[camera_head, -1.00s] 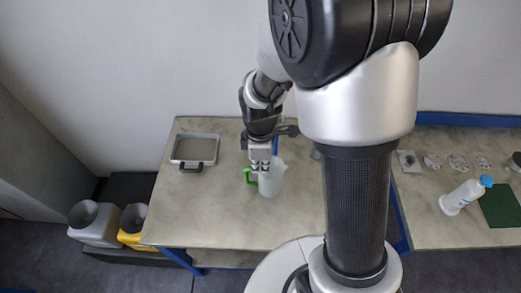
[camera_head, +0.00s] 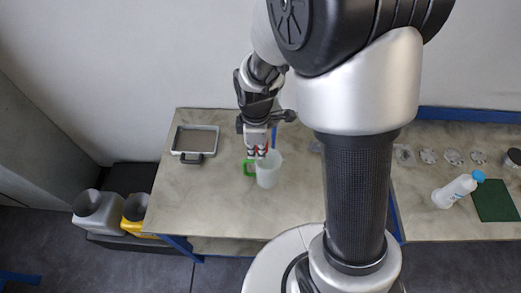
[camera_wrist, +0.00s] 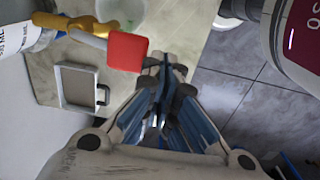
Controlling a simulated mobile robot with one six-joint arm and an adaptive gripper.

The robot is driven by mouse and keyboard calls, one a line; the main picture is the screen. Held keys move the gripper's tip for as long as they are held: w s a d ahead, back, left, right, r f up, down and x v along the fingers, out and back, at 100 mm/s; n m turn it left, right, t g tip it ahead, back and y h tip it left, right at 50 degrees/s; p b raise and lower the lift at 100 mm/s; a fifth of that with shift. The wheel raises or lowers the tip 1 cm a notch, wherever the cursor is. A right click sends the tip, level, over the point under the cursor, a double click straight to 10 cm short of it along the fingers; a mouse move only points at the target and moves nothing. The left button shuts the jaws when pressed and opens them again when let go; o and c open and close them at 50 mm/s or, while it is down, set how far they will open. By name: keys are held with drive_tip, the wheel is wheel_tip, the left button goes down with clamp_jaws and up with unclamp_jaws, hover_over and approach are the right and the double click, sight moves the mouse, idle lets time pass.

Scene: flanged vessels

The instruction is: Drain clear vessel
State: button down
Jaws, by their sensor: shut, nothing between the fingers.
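A translucent jug (camera_head: 268,173) with a green handle (camera_head: 248,167) stands on the left table, just below my gripper (camera_head: 258,153). In the wrist view my gripper (camera_wrist: 165,72) is shut and empty. A red valve handle (camera_wrist: 127,51) on a brass-coloured valve (camera_wrist: 85,25) is left of the fingertips; whether it touches them I cannot tell. The jug's rim (camera_wrist: 120,12) shows at the top. The clear vessel is not clearly visible.
A grey tray (camera_head: 214,129) lies on the left table. White (camera_head: 97,212) and yellow (camera_head: 134,212) canisters stand on the left. On the right table are a blue-capped bottle (camera_head: 455,191), a green mat (camera_head: 494,203) and several small flanges (camera_head: 429,156). The left table's front is clear.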

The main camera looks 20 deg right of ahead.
wheel_tip(320, 180, up, 10)
idle(0.3)
drive_tip(key=shift+s+d+b, duration=0.1)
drive_tip(key=shift+b, duration=0.2)
drive_tip(key=s+d+f+m+t+b, duration=0.1)
drive_tip(key=s+f+m+t+b, duration=0.1)
drive_tip(key=s+f+m+b, duration=0.2)
drive_tip(key=s+d+f+m+t+b, duration=0.2)
drive_tip(key=s+f+m+b, duration=0.3)
drive_tip(key=s+m+b, duration=0.5)
drive_tip(key=s+b, duration=0.2)
drive_tip(key=b, duration=0.4)
drive_tip(key=shift+t+b, duration=0.3)
drive_tip(key=shift+b, duration=0.05)
idle(0.7)
